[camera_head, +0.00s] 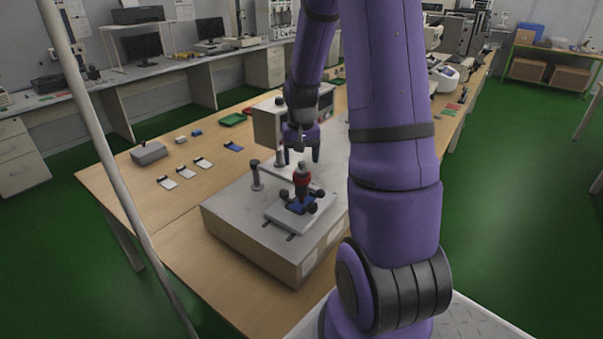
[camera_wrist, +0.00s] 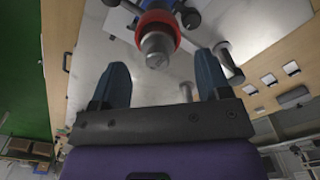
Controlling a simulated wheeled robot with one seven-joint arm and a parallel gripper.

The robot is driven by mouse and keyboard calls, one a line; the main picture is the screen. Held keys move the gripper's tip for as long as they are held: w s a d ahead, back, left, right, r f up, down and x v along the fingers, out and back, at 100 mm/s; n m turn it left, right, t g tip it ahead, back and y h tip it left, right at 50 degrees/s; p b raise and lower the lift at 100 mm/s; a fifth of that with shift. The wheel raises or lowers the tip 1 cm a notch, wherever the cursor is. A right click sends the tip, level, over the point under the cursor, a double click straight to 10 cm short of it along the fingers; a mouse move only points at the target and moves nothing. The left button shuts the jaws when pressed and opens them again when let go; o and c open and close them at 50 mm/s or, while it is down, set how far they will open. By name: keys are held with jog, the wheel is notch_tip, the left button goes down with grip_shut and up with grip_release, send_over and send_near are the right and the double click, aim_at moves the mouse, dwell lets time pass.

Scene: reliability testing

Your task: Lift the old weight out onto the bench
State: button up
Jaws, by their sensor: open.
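An upright cylindrical piece with a red collar and a grey metal top (camera_head: 301,179) stands on the fixture of the test machine; it looks like the old weight, though no label shows. In the wrist view its metal top (camera_wrist: 157,46) lies just beyond the fingers, roughly between their lines. My gripper (camera_head: 302,156) is just above and behind it in the head view. The gripper (camera_wrist: 161,72) is open and empty, with its two dark blue fingers apart. The lower part of the piece is partly hidden by dark knobs. The wooden bench (camera_head: 185,212) carries the machine.
The machine's grey base (camera_head: 235,222) bears a plate with several dark knobs, a dark post (camera_head: 256,176) and a grey box housing (camera_head: 268,124). Small pale tabs (camera_head: 184,172) and a grey box (camera_head: 149,153) lie on the bench. Bare bench lies left of the machine.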

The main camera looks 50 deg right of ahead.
aim_at(302, 162)
jog(key=shift+s+f, duration=0.2)
jog(key=shift+f, duration=1.5)
jog(key=c, duration=1.2)
jog(key=shift+r, duration=0.1)
jog(key=shift+r, duration=0.8)
jog(key=shift+s+r, duration=0.2)
jog(key=shift+r, duration=0.3)
jog(key=shift+s+r, duration=0.15)
jog(key=shift+r, duration=0.35)
jog(key=s+r, duration=0.1)
jog(key=s, duration=1.4)
jog(key=shift+s+a+r, duration=0.15)
jog(key=shift+a, duration=0.15)
